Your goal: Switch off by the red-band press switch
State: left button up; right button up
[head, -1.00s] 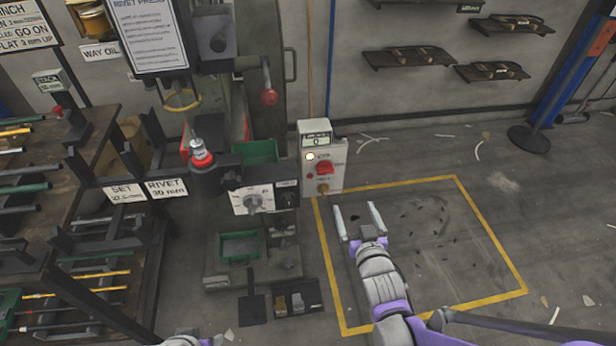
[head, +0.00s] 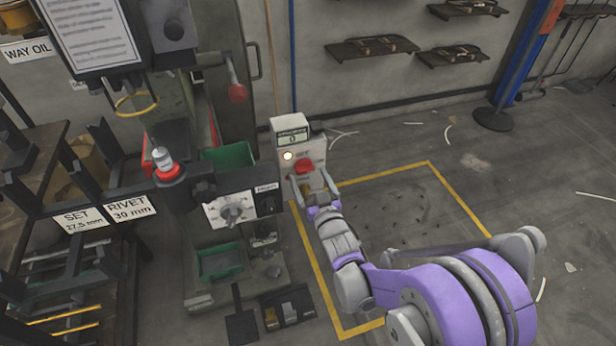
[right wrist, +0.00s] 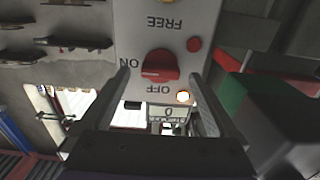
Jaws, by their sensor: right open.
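The press with the red band (head: 168,174) stands at left centre in the head view. Its pale switch box (head: 289,130) carries a red rotary switch (head: 304,166), a lit lamp (head: 287,155) and a small display. In the right wrist view the box is upside down. There the red switch (right wrist: 160,67) lies crosswise, its left end toward the ON label (right wrist: 129,63), with OFF (right wrist: 159,89) on the display side. My right gripper (head: 309,177) is open and empty at the box front, its fingers (right wrist: 160,88) either side of the switch. Contact cannot be told. My left gripper is out of view.
A dial plate (head: 232,209) and a green bin (head: 220,262) are on the press, left of my right arm. A dark rack (head: 110,250) stands further left. The yellow-outlined floor (head: 400,220) is open apart from small scraps. Shelves (head: 372,47) hang behind.

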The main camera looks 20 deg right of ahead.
jog(key=shift+w, duration=0.6)
jog(key=c, duration=1.4)
